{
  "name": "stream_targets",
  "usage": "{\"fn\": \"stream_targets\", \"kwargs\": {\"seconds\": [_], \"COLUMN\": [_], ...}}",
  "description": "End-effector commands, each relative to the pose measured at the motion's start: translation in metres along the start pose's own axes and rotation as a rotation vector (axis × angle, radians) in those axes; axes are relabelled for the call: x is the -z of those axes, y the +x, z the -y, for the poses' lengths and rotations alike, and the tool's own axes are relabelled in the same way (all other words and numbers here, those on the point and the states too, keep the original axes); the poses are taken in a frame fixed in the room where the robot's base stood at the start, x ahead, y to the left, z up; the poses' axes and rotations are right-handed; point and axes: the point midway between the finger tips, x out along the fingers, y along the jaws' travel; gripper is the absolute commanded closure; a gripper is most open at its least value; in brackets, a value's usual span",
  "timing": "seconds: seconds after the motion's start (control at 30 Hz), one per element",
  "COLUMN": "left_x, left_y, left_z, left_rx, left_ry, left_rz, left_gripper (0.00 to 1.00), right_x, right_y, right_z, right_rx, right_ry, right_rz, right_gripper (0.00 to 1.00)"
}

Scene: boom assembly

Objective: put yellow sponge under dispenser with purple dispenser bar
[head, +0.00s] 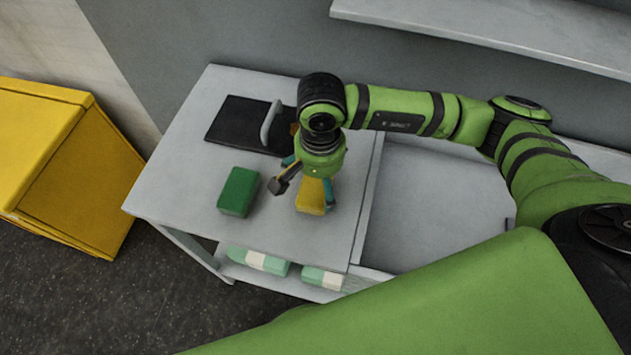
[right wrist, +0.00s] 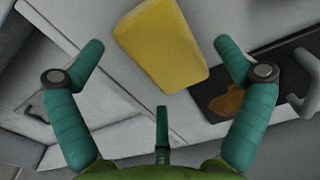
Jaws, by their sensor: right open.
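The yellow sponge (head: 311,198) lies on the grey table (head: 185,190), partly hidden by my right gripper. My right gripper (head: 306,184) is over the sponge, pointing down. In the right wrist view, the yellow sponge (right wrist: 160,45) sits ahead of and between the open teal fingers (right wrist: 162,62), with nothing held. A black mat (head: 232,120) lies at the back of the table with an upright grey curved piece (head: 269,123) at its right side. No purple bar shows in either view. My left gripper is not in view.
A green sponge (head: 238,192) lies left of the yellow one. Green-and-white bottles (head: 258,262) lie on the lower shelf. A yellow cabinet (head: 60,160) stands at the left. A brown patch (right wrist: 228,102) shows on the mat. The table's front left is clear.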

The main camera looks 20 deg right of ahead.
Motion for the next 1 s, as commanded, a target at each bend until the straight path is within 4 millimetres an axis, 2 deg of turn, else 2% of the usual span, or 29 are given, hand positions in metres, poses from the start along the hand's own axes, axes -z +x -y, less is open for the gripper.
{"fn": "stream_targets", "kwargs": {"seconds": [0.03, 0.2, 0.47, 0.57, 0.6, 0.73, 0.77, 1.0], "left_x": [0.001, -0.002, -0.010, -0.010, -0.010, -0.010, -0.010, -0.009], "left_y": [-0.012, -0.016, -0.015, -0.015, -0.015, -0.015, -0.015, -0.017], "left_z": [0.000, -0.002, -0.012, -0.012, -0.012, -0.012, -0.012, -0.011], "left_rx": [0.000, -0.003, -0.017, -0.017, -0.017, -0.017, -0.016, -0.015], "left_ry": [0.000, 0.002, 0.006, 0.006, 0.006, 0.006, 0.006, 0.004], "left_rz": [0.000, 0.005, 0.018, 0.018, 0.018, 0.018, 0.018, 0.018], "left_gripper": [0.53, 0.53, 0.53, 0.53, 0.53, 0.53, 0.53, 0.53], "right_x": [-0.001, -0.001, 0.000, 0.000, 0.000, 0.000, 0.000, 0.000], "right_y": [0.004, 0.026, 0.031, 0.031, 0.031, 0.031, 0.031, 0.028], "right_z": [-0.002, -0.001, -0.001, -0.001, -0.001, -0.001, -0.001, -0.001], "right_rx": [-0.007, -0.003, 0.000, -0.001, 0.000, 0.000, -0.001, 0.000], "right_ry": [0.003, 0.001, -0.001, 0.000, 0.000, 0.000, 0.000, 0.000], "right_rz": [0.005, 0.003, 0.000, 0.000, 0.000, 0.000, 0.000, 0.000], "right_gripper": [0.00, 0.00, 0.00, 0.34, 0.38, 0.38, 0.42, 0.42]}}
